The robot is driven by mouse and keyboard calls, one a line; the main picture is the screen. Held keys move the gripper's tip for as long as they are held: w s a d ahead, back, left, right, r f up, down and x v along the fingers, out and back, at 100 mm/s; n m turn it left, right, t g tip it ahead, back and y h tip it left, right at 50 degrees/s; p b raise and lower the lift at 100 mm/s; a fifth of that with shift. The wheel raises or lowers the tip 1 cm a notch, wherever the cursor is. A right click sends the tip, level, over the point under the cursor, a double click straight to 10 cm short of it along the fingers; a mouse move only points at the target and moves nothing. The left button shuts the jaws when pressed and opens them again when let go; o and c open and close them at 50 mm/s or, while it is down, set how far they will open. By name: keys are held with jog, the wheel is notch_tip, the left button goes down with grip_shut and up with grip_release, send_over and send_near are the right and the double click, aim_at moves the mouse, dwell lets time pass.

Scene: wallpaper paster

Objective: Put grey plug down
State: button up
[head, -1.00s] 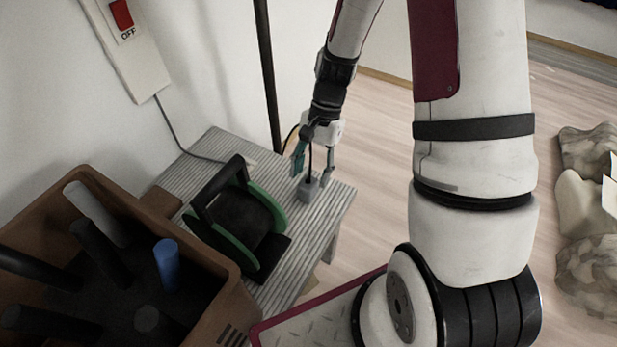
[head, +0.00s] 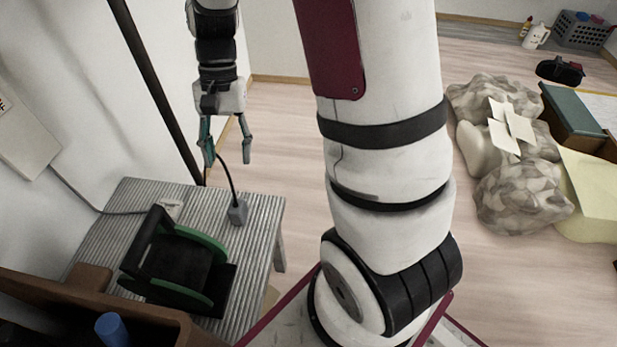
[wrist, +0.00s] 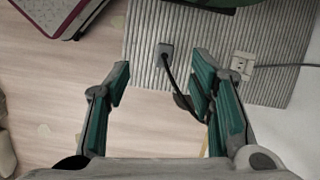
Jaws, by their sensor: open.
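The grey plug (head: 238,212) rests on the striped table (head: 262,228) near its right edge, with a black cable rising from it. In the wrist view the plug (wrist: 165,50) lies on the striped surface beyond the fingertips, its cable running toward the right finger. My gripper (head: 227,160) is open and empty, above the table's far edge and apart from the plug. The fingers also show in the wrist view (wrist: 160,75), spread wide. Part of the cable is hidden behind the right finger there.
A brown crate (head: 60,310) fills the lower left. A black pole (head: 160,85) stands behind the table. Bags (head: 520,190) lie on the floor at right.

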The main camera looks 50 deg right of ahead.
jog(key=s+a+r+n+t+h, duration=0.1)
jog(key=s+r+n, duration=0.1)
jog(key=s+r, duration=0.4)
jog(key=s+a+r+n+h, duration=0.1)
jog(key=s+a+r+n, duration=0.15)
jog(key=s+r, duration=0.35)
jog(key=s+d+r+n+t+h, duration=0.1)
jog(key=s+r+n, duration=0.2)
jog(key=s, duration=1)
jog(key=shift+s+n+t, duration=0.2)
jog(key=shift+n+t, duration=0.1)
jog(key=shift+n, duration=0.25)
notch_tip(320, 180, up, 30)
jog(key=t+p, duration=0.4)
jog(key=p, duration=2.4)
jog(key=shift+d+f, duration=0.15)
jog(key=shift+d, duration=0.15)
